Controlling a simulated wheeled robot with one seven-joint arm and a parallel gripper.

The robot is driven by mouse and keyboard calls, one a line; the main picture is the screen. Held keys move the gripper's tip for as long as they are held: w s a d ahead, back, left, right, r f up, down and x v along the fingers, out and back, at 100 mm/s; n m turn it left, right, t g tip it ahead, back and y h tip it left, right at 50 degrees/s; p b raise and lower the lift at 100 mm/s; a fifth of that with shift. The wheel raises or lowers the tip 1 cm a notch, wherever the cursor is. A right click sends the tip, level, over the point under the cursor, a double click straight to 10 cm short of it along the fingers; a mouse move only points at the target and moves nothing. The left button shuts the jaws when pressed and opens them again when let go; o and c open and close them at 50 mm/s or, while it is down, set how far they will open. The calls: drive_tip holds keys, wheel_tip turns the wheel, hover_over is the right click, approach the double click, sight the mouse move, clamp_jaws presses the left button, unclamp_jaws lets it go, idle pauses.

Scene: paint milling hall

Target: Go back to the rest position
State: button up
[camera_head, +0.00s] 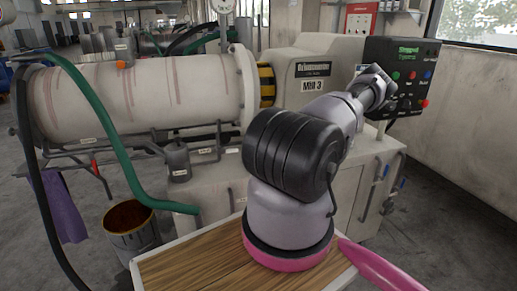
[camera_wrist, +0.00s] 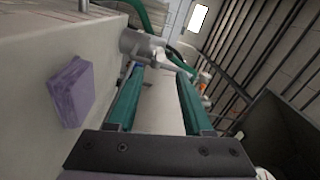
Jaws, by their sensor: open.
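My arm rises from a wooden-topped surface in the head view and reaches to the upper right. My gripper (camera_head: 378,84) shows small at its end, in front of the dark control box (camera_head: 418,56); I cannot tell whether they touch. In the wrist view my gripper (camera_wrist: 157,73) has two teal fingers standing well apart, with nothing held between them. A grey metal cylinder shape (camera_wrist: 143,46) shows just past the fingertips. A purple block (camera_wrist: 72,92) is against a pale surface left of the fingers.
The pale mill drum (camera_head: 165,95) and its housing (camera_head: 315,68) stand behind my arm. A green hose (camera_head: 110,130) hangs at the left. A bucket (camera_head: 132,228) stands below it, near a purple cloth (camera_head: 62,207). Grey floor (camera_head: 460,215) is clear at the right.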

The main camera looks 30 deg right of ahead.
idle(0.3)
drive_tip(key=s+a+r+g+h, duration=0.1)
drive_tip(key=a+r+g+h, duration=0.2)
drive_tip(key=a+r+h, duration=0.55)
drive_tip(key=s+a+r+g+h, duration=0.1)
drive_tip(key=a+r+g+h, duration=0.25)
drive_tip(key=a+r, duration=0.85)
drive_tip(key=s+a+r+m+t+h, duration=0.1)
drive_tip(key=s+a+r+t, duration=0.3)
drive_tip(key=s+r, duration=0.4)
drive_tip(key=s+a+r+m+t+h, duration=0.2)
drive_tip(key=s+a+r+t, duration=0.2)
drive_tip(key=s+r, duration=0.5)
wheel_tip(320, 180, up, 2)
drive_tip(key=shift+s+r+t, duration=0.25)
drive_tip(key=shift+t, duration=0.1)
